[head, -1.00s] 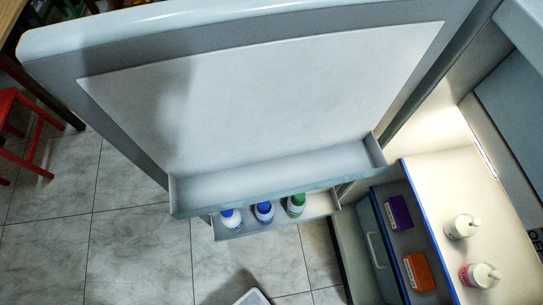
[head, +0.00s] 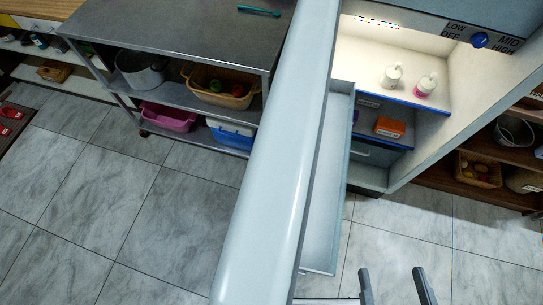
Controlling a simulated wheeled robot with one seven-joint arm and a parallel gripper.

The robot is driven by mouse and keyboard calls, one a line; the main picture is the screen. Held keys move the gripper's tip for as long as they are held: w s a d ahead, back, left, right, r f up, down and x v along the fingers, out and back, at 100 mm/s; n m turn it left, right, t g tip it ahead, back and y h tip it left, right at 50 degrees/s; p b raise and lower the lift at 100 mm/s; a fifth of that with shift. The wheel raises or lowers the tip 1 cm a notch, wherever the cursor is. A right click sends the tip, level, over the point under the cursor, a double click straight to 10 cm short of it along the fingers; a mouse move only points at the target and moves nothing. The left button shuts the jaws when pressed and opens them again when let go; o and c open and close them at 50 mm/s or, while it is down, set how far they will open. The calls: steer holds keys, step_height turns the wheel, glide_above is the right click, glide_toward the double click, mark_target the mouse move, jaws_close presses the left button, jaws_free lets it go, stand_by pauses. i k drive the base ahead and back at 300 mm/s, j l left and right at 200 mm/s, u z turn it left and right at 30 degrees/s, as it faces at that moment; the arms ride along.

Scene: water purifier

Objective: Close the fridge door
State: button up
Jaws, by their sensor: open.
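The fridge door (head: 277,165) stands wide open and runs from the top centre to the bottom of the head view, seen almost edge-on. Its white door shelf (head: 325,205) faces right.
A steel counter (head: 180,35) with baskets and a pot on its lower shelf stands left of the door. A wooden shelf (head: 478,170) stands right of the fridge. Tiled floor (head: 110,215) is free at the lower left and lower right.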

mark_target(284, 223)
steer(key=k+j, duration=0.1)
steer(key=j, duration=0.25)
steer(key=k+j, duration=0.15)
steer(key=j, duration=0.15)
steer(key=k+j, duration=0.1)
steer(key=j, duration=0.25)
steer(key=k+j+u, duration=0.1)
steer(key=k+j, duration=0.15)
steer(key=k, duration=0.25)
